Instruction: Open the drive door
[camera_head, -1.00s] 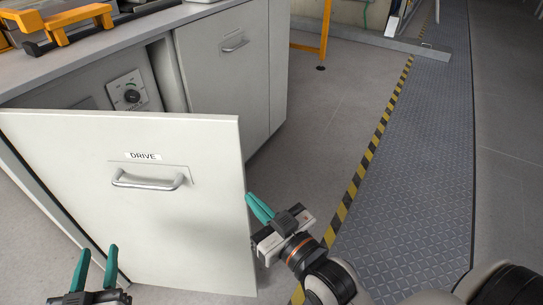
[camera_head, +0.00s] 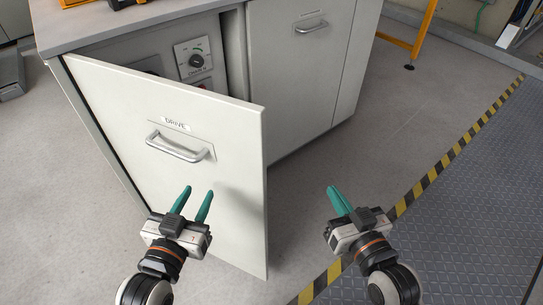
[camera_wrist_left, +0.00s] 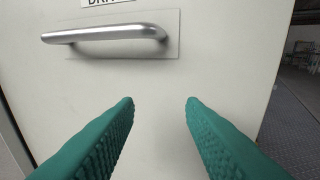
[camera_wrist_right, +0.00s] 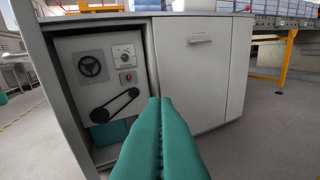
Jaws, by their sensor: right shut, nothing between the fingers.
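The drive door (camera_head: 225,185) is a white panel labelled DRIVE, hinged at its left edge and standing partly open. Its metal bar handle (camera_head: 178,147) also shows in the left wrist view (camera_wrist_left: 108,35). My left gripper (camera_head: 193,192) is open and empty in front of the door, below the handle. My right gripper (camera_head: 338,198) is shut and empty, to the right of the door's free edge and apart from it. Behind the door, the compartment shows a dial panel (camera_head: 195,57). The right wrist view shows a belt (camera_wrist_right: 115,105) and a handwheel (camera_wrist_right: 90,66) inside.
A closed white door (camera_head: 290,90) with its own handle is to the right of the drive compartment. The grey countertop (camera_head: 95,28) is above. An orange post (camera_head: 424,35) stands behind. The floor right of the cabinet is clear up to the yellow-black stripe (camera_head: 433,172).

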